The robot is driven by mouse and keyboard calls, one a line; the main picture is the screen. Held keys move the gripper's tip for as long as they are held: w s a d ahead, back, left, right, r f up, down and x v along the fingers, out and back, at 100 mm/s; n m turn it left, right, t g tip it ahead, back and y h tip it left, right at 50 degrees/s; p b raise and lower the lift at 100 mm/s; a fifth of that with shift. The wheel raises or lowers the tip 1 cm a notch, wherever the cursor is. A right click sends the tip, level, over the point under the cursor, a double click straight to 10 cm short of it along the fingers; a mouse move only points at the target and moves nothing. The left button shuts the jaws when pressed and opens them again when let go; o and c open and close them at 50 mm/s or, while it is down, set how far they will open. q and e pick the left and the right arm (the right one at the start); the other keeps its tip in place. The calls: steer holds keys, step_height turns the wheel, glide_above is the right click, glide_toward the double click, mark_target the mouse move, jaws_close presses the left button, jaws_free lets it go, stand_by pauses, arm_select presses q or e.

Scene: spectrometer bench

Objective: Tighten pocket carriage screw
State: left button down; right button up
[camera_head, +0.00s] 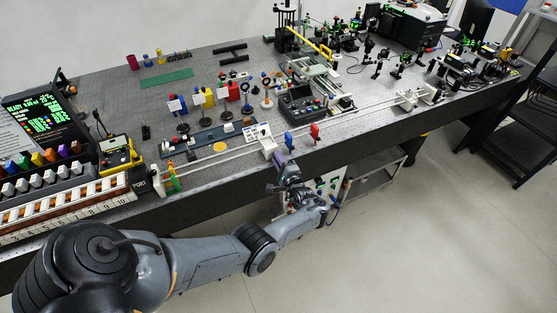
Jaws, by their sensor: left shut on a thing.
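A long pale rail (225,154) runs along the front edge of the bench. A white carriage (267,145) sits on it near the middle. My left gripper (281,160) is at the front side of this carriage, just past the bench edge. Its jaws are shut on a small part there, which appears to be the carriage screw. The screw itself is hidden by the fingers, so its tightness cannot be seen. My right gripper is not in view.
A blue holder (289,139) and a red holder (315,131) stand on the rail just right of the carriage. A small control panel (258,132) lies behind it. A black-topped box (302,104) stands farther back. Open floor lies in front of the bench.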

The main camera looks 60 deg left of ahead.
arm_select(q)
steer(key=c, duration=1.1)
jaws_free()
steer(key=d, duration=0.7)
steer(key=s+d+p, duration=0.1)
steer(key=d, duration=0.2)
steer(key=shift+s+d, duration=0.1)
steer(key=shift+d, duration=0.25)
steer(key=shift+f, duration=0.1)
